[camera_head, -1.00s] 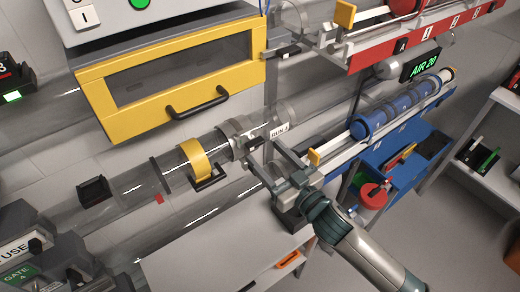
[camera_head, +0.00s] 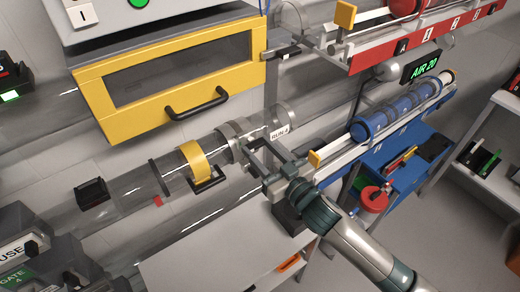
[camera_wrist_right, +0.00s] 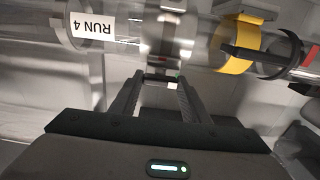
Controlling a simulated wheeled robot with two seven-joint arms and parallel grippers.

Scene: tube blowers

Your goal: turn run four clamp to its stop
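The run four clamp (camera_head: 232,134) is a grey collar around the clear tube, just left of the white RUN 4 label (camera_head: 279,132). In the right wrist view the label (camera_wrist_right: 92,26) is upside down and the clamp (camera_wrist_right: 166,40) lies ahead of my fingers. My right gripper (camera_head: 256,151) is at the underside of the clamp. It also shows in the wrist view (camera_wrist_right: 161,80), its fingers apart with a small dark bar between the tips. Whether they grip the bar is unclear. My left gripper is out of view.
A yellow band (camera_head: 195,161) with a black handle sits on the same tube, left of the clamp. A yellow-framed box (camera_head: 170,75) hangs above. Blue canisters (camera_head: 398,108) lie on a rail at right. A pale tabletop (camera_head: 215,262) is below.

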